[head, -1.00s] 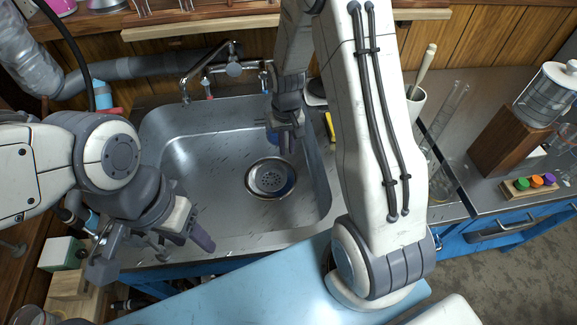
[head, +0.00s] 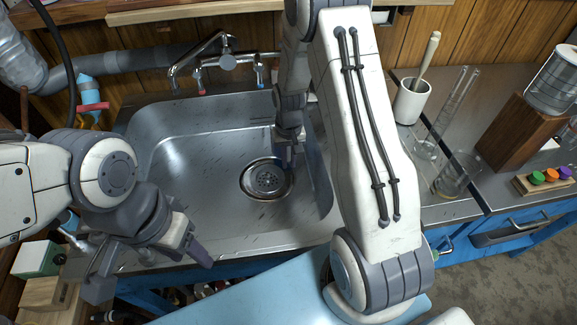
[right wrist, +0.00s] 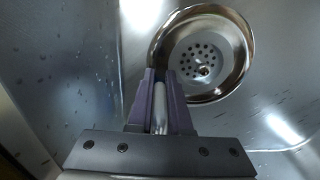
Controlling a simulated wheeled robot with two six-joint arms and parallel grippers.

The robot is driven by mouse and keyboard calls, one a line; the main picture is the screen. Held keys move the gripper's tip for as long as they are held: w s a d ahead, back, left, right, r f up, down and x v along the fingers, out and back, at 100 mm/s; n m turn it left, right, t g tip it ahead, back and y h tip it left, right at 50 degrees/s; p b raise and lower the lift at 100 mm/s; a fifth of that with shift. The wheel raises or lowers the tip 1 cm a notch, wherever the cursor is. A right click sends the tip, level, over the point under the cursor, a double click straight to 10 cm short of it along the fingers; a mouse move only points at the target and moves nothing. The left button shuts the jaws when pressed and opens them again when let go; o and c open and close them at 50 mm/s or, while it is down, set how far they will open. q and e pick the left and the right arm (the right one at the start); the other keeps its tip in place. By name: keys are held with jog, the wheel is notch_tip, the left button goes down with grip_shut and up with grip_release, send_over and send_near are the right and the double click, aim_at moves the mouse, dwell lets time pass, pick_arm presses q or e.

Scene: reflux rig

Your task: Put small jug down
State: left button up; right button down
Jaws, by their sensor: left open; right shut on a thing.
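My right gripper (head: 288,163) is inside the steel sink (head: 185,150), close beside the drain (head: 267,179). In the right wrist view, its purple fingers (right wrist: 160,100) are shut on a narrow pale piece (right wrist: 160,108). I cannot make out a whole jug in either view; the fingers and arm hide much of what is held. Whether it touches the sink floor cannot be told. The drain (right wrist: 201,54) lies just beyond the fingertips there. My left gripper (head: 150,258) is open and empty near the sink's front left edge.
The tap (head: 228,61) stands behind the sink. On the right counter are a white mortar with pestle (head: 411,101), tall glassware (head: 455,177), a wooden block (head: 515,135) and a rack with coloured caps (head: 545,180). The sink's left half is clear.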

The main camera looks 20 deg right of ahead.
jog(key=shift+f, duration=1.2)
jog(key=shift+f, duration=0.15)
jog(key=c, duration=0.8)
grip_release()
jog(key=shift+c, duration=0.2)
